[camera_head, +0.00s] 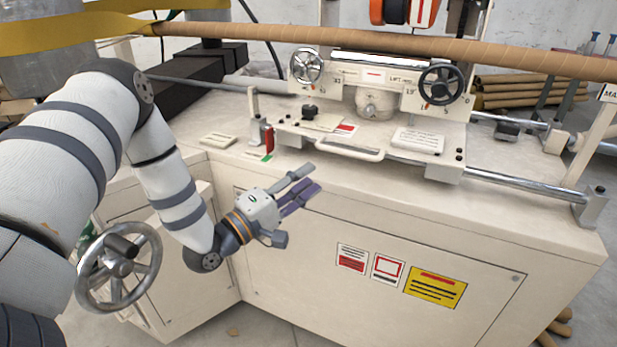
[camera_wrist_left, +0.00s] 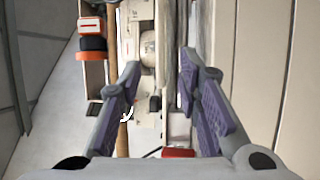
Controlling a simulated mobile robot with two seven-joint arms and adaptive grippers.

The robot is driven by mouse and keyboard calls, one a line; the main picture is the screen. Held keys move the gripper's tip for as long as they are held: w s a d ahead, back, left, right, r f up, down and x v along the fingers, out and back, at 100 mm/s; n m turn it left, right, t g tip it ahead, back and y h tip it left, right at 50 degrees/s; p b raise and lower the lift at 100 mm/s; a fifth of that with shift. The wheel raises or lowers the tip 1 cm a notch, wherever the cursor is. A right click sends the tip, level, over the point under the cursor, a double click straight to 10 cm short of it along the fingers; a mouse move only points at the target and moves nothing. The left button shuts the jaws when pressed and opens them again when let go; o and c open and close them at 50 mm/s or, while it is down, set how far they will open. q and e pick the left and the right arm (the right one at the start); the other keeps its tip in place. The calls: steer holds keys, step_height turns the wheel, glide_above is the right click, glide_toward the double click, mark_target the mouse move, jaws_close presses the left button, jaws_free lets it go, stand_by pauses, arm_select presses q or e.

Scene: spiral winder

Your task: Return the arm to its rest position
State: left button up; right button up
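My left arm (camera_head: 170,185) comes in from the left and bends down, then reaches right. My left gripper (camera_head: 303,187) is in front of the cream machine cabinet (camera_head: 345,222), just below the front edge of its top. In the left wrist view, the two purple-padded fingers of this gripper (camera_wrist_left: 160,85) stand apart with nothing held between them. My right arm and right gripper show in neither view.
A spoked handwheel (camera_head: 120,267) stands close by my left forearm. A small red lever (camera_head: 269,140) rises from the machine top behind the gripper. A long brown tube (camera_head: 380,47) crosses above. Bare floor (camera_head: 265,325) lies in front.

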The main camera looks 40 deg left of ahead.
arm_select(q)
steer(key=s+d+f+m+g, duration=0.2)
steer(key=s+d+f+g, duration=0.25)
steer(key=f, duration=0.25)
steer(key=s+d+f+m+g+y+p, duration=0.1)
steer(key=s+d+f+m+g, duration=0.25)
steer(key=s+f, duration=0.3)
steer(key=s+d+f+m+g, duration=0.2)
steer(key=s+d+f+g, duration=0.15)
steer(key=f, duration=0.35)
steer(key=s+f+m+g+y+p, duration=0.1)
steer(key=s+m+g, duration=0.6)
steer(key=s, duration=2)
steer(key=f+g+y, duration=0.1)
steer(key=f+g, duration=0.1)
steer(key=g, duration=0.1)
steer(key=shift+s+g+y, duration=0.3)
steer(key=shift+g+y, duration=0.05)
steer(key=shift+y, duration=0.05)
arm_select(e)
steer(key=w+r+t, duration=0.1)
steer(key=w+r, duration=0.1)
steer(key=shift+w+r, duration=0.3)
arm_select(q)
steer(key=shift+w+a, duration=0.1)
